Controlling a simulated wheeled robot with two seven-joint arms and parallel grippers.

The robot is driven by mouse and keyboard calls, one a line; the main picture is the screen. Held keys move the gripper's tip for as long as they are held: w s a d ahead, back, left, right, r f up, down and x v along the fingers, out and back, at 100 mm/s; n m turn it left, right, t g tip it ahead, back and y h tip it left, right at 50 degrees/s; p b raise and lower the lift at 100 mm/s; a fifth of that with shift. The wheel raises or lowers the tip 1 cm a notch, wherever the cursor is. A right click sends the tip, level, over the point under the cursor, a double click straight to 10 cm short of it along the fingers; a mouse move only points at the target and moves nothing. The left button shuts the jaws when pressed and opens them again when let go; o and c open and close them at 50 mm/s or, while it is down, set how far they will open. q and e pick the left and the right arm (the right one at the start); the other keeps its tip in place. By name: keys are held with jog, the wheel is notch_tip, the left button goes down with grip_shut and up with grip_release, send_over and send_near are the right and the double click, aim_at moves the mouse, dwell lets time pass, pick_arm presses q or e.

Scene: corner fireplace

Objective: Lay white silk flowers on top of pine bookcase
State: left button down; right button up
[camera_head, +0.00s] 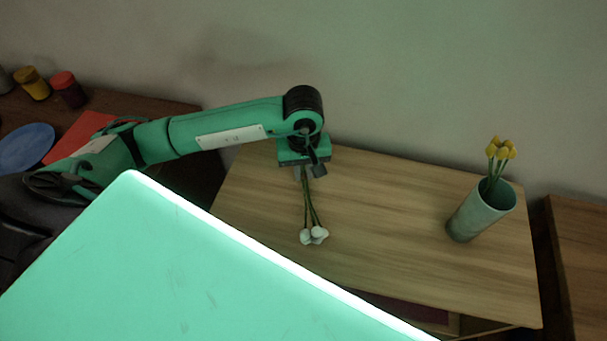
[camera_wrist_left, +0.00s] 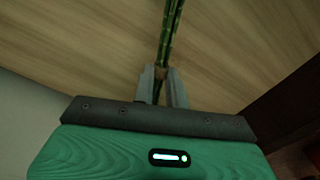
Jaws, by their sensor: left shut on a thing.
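My left gripper (camera_head: 304,172) is above the left part of the pine bookcase (camera_head: 390,200), near its back edge by the wall. It is shut on the green stems of the white silk flowers (camera_head: 314,236). Their white heads point toward the front of the bookcase top. I cannot tell whether the flowers touch the wood. In the left wrist view, the stems (camera_wrist_left: 171,30) run up from between the gripper's fingers (camera_wrist_left: 163,85), with the wood top (camera_wrist_left: 80,45) behind them. My right gripper is not in view.
A pale vase (camera_head: 480,212) with yellow flowers (camera_head: 500,150) stands at the right of the bookcase top. A darker table at the left holds a blue plate (camera_head: 26,147), a red item (camera_head: 80,135) and jars (camera_head: 67,88). Another wooden piece (camera_head: 580,250) stands at the right. The bookcase's middle is clear.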

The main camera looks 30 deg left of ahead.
pick_arm(q)
notch_tip(320, 180, down, 2)
jog(key=shift+f, duration=0.25)
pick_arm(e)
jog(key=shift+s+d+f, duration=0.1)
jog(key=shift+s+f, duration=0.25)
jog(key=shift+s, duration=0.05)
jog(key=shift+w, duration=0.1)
pick_arm(q)
jog(key=shift+f, duration=0.15)
jog(key=c, duration=1.5)
grip_release()
jog(key=shift+o, duration=0.5)
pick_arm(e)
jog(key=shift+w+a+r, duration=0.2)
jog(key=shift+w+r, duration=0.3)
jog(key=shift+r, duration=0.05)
